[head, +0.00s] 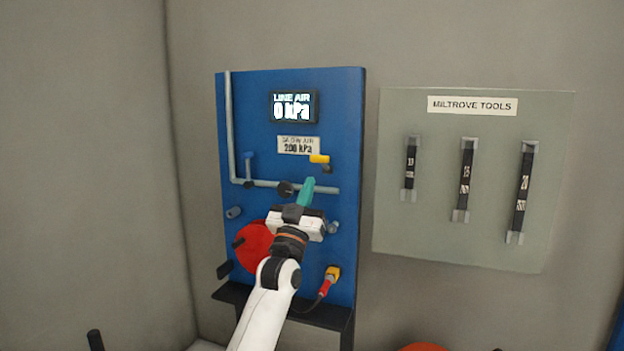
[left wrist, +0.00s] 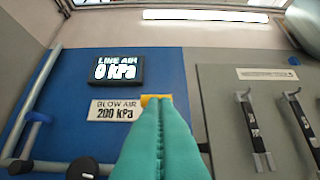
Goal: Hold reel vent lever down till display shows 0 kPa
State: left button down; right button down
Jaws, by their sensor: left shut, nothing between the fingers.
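A blue-handled lever (head: 248,156) stands on the grey pipe at left. I cannot tell which is the reel vent lever. My left gripper (head: 309,182) has its teal fingers shut and empty, tips just below the yellow handle. In the left wrist view the fingers (left wrist: 160,110) partly hide the yellow handle (left wrist: 155,99); contact is unclear. My right gripper is not in view.
A red reel (head: 254,243) sits on the lower panel, partly behind my left arm. A yellow and red plug with a cable (head: 329,281) is at lower right. A grey tool board (head: 400,235) with three dark tools hangs to the right. Bare wall lies left.

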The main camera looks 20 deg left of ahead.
pick_arm(q)
notch_tip(320, 180, down, 6)
jog(key=s+b, duration=0.1)
jog(key=s, duration=0.2)
jog(key=shift+a, duration=0.3)
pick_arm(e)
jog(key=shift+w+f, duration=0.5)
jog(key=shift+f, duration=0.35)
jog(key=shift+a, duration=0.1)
